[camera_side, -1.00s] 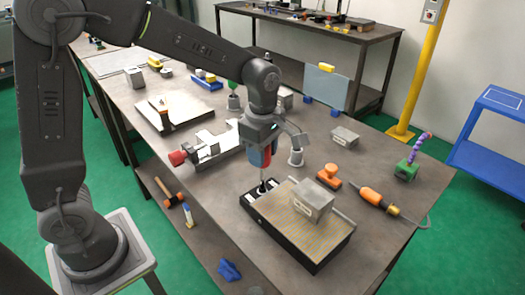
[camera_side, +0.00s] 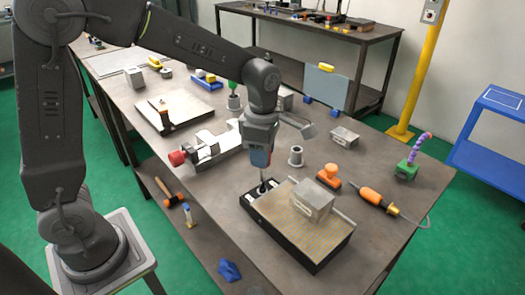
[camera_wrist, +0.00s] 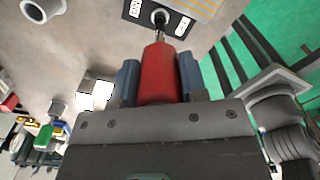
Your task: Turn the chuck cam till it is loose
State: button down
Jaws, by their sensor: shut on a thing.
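The chuck (camera_side: 325,249) is a black box with a finely striped top, near the front edge of the bench. A grey steel block (camera_side: 312,200) sits on it. The cam (camera_wrist: 159,17) is a dark round socket on the chuck's end face or top corner, between white ON and OFF labels. My gripper (camera_wrist: 160,85) is shut on a red-handled key (camera_wrist: 160,72), one blue finger on each side. The key's thin shaft points down to the cam and its tip appears to be in the socket. In the side view my gripper (camera_side: 260,158) is above the chuck's left corner, hiding most of the handle.
An orange stamp-like piece (camera_side: 329,175) and an orange-handled tool (camera_side: 372,196) lie right of the chuck. A grey flanged bush (camera_side: 296,156) stands behind it. A vise with a red knob (camera_side: 177,158) is to the left. The bench front is clear.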

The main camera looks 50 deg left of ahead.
jog(key=n, duration=0.3)
jog(key=n, duration=0.3)
dwell(0.5)
jog(key=shift+r, duration=0.1)
jog(key=shift+r, duration=0.75)
